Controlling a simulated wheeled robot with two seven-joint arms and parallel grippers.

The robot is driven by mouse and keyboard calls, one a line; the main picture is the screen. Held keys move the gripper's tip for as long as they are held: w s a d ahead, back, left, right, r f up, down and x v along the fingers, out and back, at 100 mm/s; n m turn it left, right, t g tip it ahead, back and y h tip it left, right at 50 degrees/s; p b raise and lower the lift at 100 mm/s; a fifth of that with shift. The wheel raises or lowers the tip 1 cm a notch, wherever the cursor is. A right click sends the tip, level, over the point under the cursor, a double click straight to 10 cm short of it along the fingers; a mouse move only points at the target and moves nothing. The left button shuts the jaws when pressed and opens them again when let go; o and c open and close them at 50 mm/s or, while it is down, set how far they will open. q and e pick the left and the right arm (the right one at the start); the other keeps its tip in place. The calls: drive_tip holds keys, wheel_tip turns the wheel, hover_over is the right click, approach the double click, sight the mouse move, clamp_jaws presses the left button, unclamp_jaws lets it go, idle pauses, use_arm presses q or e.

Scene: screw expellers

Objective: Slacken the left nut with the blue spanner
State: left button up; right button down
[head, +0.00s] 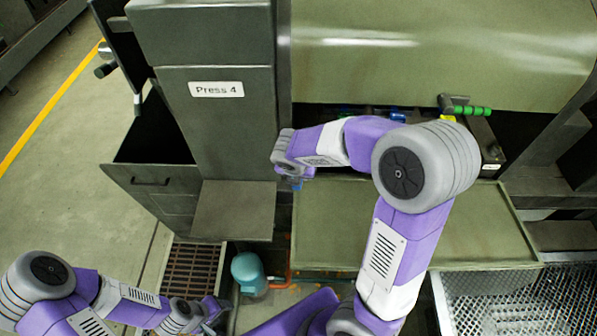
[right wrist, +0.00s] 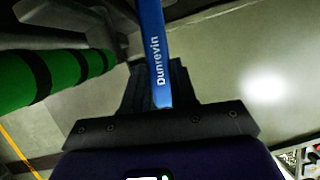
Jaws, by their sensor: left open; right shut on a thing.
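The blue spanner (right wrist: 153,45), lettered "Dunrevin", is in my right gripper (right wrist: 155,95), which is shut on its handle. In the head view, my right gripper (head: 283,165) is in front of the press column, and a small bit of blue shows below it. My left gripper (head: 218,312) is open and empty at the lower left, low above the floor. I cannot make out the left nut in either view. The spanner's far end is outside the right wrist view.
The press labelled "Press 4" (head: 216,89) has a green tray (head: 480,225) in front. A green-gripped handle (head: 470,110) is at the right, and a green grip (right wrist: 60,75) is near the spanner. A teal object (head: 248,272) stands beside a floor grate (head: 190,270).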

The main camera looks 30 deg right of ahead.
drive_tip(key=shift+f, duration=0.1)
idle(0.5)
drive_tip(key=shift+s+d+n+t+p, duration=0.3)
drive_tip(key=shift+s+d+n+p, duration=0.25)
drive_tip(key=shift+d+n+p, duration=0.2)
drive_tip(key=shift+s+d+n+y+p, duration=0.4)
drive_tip(key=shift+d+n+y+p, duration=0.1)
drive_tip(key=shift+d+n+p, duration=0.45)
drive_tip(key=shift+a, duration=0.1)
